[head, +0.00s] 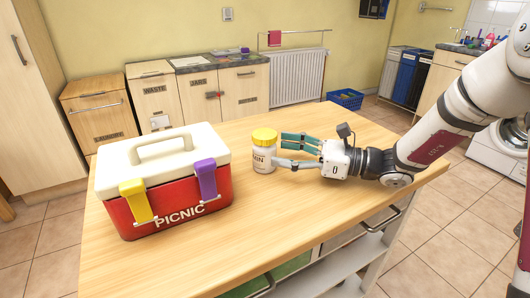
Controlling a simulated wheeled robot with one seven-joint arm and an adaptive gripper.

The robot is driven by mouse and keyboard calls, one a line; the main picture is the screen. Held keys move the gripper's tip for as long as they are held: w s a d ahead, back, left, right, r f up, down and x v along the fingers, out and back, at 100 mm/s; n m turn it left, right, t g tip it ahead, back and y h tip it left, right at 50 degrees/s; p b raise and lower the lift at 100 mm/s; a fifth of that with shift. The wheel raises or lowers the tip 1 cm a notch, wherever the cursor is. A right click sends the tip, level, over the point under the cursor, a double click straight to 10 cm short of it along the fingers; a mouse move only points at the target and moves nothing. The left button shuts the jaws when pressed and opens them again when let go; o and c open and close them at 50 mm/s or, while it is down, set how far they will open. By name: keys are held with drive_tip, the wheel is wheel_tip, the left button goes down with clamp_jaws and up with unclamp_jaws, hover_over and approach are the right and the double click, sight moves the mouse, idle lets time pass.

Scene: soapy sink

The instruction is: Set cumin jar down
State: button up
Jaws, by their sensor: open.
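The cumin jar (264,155) is a white jar with a yellow lid and a partly visible label. It stands upright on the wooden table (330,205), right of the picnic box. My gripper (284,152) reaches in from the right, low over the table. It is open, with its teal fingers at the jar's right side. One finger passes near the front of the jar. I cannot tell whether the fingers touch it.
A red picnic box (185,208) with a white lid, a yellow latch and a purple latch stands left of the jar. The tabletop is clear in front of the jar and behind it. Cabinets (155,92) and a radiator (297,77) line the back wall.

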sight(264, 134)
drive_tip(key=a, duration=0.3)
drive_tip(key=w+a, duration=0.1)
drive_tip(key=a, duration=0.1)
drive_tip(key=shift+b, duration=0.4)
drive_tip(key=c, duration=1.4)
drive_tip(key=shift+c, duration=0.2)
drive_tip(key=shift+r, duration=0.5)
drive_tip(key=r, duration=0.1)
drive_tip(key=r+p, duration=0.1)
drive_tip(key=r, duration=0.1)
drive_tip(key=shift+s+p, duration=0.25)
drive_tip(key=shift+p, duration=0.05)
drive_tip(key=s+r+p, duration=0.1)
drive_tip(key=s+p, duration=0.1)
drive_tip(key=s, duration=1.3)
drive_tip(key=shift+s, duration=0.3)
